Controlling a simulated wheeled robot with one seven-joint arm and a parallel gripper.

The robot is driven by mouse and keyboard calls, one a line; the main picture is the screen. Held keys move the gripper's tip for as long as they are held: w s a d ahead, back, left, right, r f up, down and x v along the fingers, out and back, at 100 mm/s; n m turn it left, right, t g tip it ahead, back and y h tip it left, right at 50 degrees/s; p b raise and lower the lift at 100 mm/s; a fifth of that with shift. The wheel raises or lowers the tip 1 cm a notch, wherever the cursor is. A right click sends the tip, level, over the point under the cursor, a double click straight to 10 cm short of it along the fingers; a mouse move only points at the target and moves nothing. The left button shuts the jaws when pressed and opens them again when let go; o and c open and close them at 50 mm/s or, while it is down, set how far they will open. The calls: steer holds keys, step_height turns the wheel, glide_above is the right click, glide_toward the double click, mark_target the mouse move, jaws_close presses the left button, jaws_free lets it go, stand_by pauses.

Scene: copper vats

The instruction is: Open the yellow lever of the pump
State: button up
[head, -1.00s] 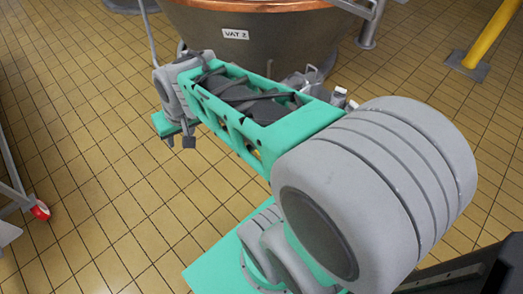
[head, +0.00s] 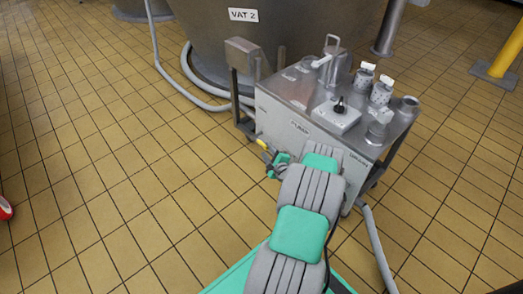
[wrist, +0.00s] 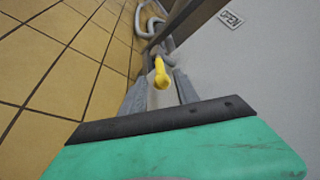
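The pump (head: 300,125) is a grey metal box on a frame, in the middle right of the head view. Its yellow lever (head: 262,144) shows as a small yellow piece at the pump's left side. In the wrist view the yellow lever (wrist: 161,75) points toward the camera, between the two grey fingers of my gripper (wrist: 159,88). The fingers stand apart, with a gap on each side of the lever. My gripper (head: 271,158) is low beside the pump in the head view, mostly hidden behind my arm.
An "OPEN" label (wrist: 230,18) is on the pump's side wall. Jars (head: 381,92) and a control box with a black knob (head: 338,107) stand on top. Hoses (head: 377,245) run along the floor. The vat (head: 230,50) stands behind.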

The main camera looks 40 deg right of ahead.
mark_target(262, 144)
steer(key=b+x, duration=0.2)
steer(key=x, duration=0.4)
steer(key=shift+a, duration=0.15)
steer(key=shift+w, duration=0.25)
steer(key=shift+c, duration=0.3)
jaws_close()
stand_by(0.5)
